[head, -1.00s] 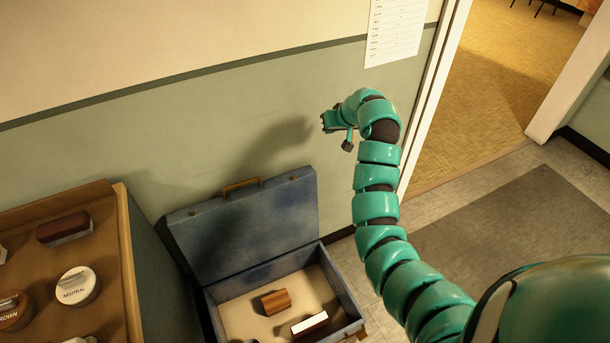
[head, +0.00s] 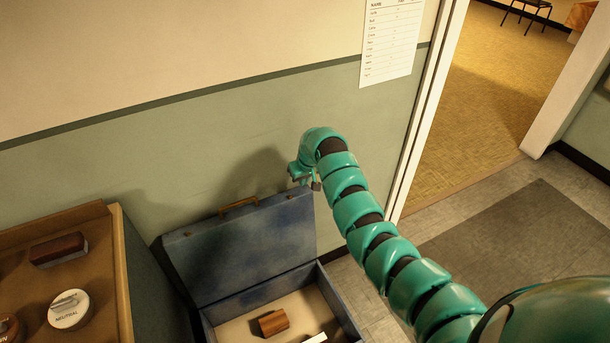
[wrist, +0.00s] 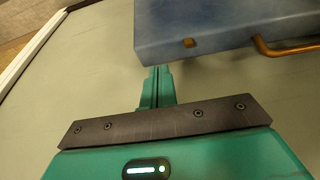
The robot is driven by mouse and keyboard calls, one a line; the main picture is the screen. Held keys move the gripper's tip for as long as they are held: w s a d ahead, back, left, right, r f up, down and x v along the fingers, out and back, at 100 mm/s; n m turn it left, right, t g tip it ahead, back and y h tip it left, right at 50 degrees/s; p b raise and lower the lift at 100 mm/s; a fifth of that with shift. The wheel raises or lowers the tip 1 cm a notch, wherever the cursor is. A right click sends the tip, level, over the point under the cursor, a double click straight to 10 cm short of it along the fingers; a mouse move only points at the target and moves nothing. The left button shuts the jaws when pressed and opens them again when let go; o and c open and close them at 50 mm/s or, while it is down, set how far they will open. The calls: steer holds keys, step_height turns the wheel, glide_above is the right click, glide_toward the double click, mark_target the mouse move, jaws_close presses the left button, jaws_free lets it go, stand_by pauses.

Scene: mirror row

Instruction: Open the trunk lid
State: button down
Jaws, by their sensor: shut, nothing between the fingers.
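The blue trunk stands on the floor by the wall, its lid (head: 245,250) raised and tilted back toward the wall. A brass handle (head: 238,206) sits on the lid's top edge. The lid's edge, with a brass catch, also shows at the top of the wrist view (wrist: 220,30). My gripper (head: 303,178) is by the lid's upper right corner. In the wrist view its fingers (wrist: 157,80) are together and empty, with their tips at the lid's edge. I cannot tell whether they touch it.
Inside the trunk lie a wooden brush (head: 272,323) and a white-topped item (head: 316,338). A brown shelf (head: 95,250) at left holds a brush and round tins. A doorway (head: 480,110) opens at right, with a grey mat (head: 510,250) on the floor.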

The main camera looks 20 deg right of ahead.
mark_target(301, 192)
steer(key=shift+x, duration=2.3)
steer(key=shift+w+f, duration=0.15)
steer(key=shift+f, duration=0.2)
steer(key=shift+f, duration=0.1)
